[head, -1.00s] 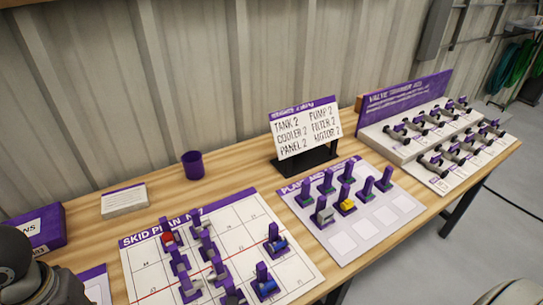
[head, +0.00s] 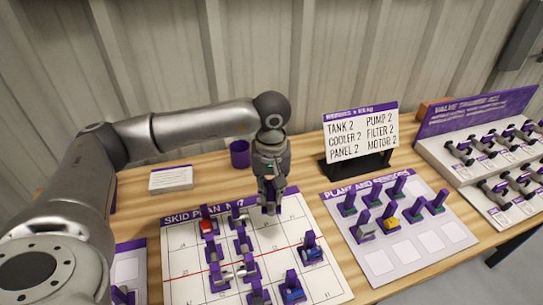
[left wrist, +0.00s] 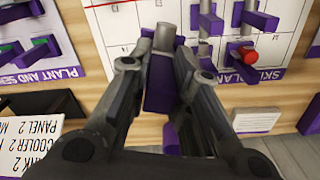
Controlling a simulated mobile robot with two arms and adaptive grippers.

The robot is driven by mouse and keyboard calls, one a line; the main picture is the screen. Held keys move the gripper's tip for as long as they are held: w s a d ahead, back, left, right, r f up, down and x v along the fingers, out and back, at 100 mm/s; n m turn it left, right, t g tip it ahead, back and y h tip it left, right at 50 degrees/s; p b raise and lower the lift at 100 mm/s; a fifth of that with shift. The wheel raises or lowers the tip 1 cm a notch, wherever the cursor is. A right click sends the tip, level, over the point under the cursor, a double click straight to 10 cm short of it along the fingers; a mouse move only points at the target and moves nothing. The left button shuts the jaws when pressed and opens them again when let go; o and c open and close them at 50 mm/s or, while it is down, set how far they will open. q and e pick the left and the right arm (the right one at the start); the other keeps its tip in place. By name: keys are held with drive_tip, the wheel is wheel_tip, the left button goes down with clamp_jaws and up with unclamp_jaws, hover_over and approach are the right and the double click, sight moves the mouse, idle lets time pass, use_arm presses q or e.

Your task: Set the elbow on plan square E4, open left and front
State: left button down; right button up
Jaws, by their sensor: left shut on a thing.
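My left gripper (head: 270,188) is shut on a purple block-shaped piece (left wrist: 160,82) with a grey pipe end (left wrist: 165,38), apparently the elbow. It hangs over the back edge of the white skid plan (head: 184,286), right of its title; whether it touches the plan is unclear. In the left wrist view the gripper (left wrist: 168,70) has its fingers on both sides of the piece. Which way the elbow's openings face is hard to tell. The square labels are too small to read, so E4 cannot be made out. My right gripper is not in view.
Several purple-based pieces stand on the plan, including a red-topped one (head: 207,225) and blue ones (head: 311,249). The plant and sensors board (head: 378,262), a sign (head: 361,133), a purple cup (head: 239,154) and a valve rack (head: 430,150) stand around. The plan's right back squares look clear.

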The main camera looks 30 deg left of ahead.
use_arm(q)
drive_tip(key=w+a+r+n, duration=0.1)
drive_tip(key=w+a+n, duration=0.3)
drive_tip(key=w+a, duration=0.15)
drive_tip(key=shift+s+a+f+b, duration=0.15)
drive_tip(key=shift+f+b, duration=0.5)
drive_tip(key=shift+f, duration=0.65)
drive_tip(key=shift+a+f+b, duration=0.1)
drive_tip(key=shift+f+b, duration=0.5)
drive_tip(key=shift+f, duration=0.7)
drive_tip(key=shift+f+b, duration=0.1)
drive_tip(key=shift+b, duration=0.25)
drive_tip(key=shift+f+b, duration=2.1)
drive_tip(key=shift+f, duration=0.5)
drive_tip(key=shift+f, duration=0.1)
drive_tip(key=shift+f+b, duration=1.5)
drive_tip(key=shift+f, duration=0.25)
drive_tip(key=shift+f+b, duration=0.65)
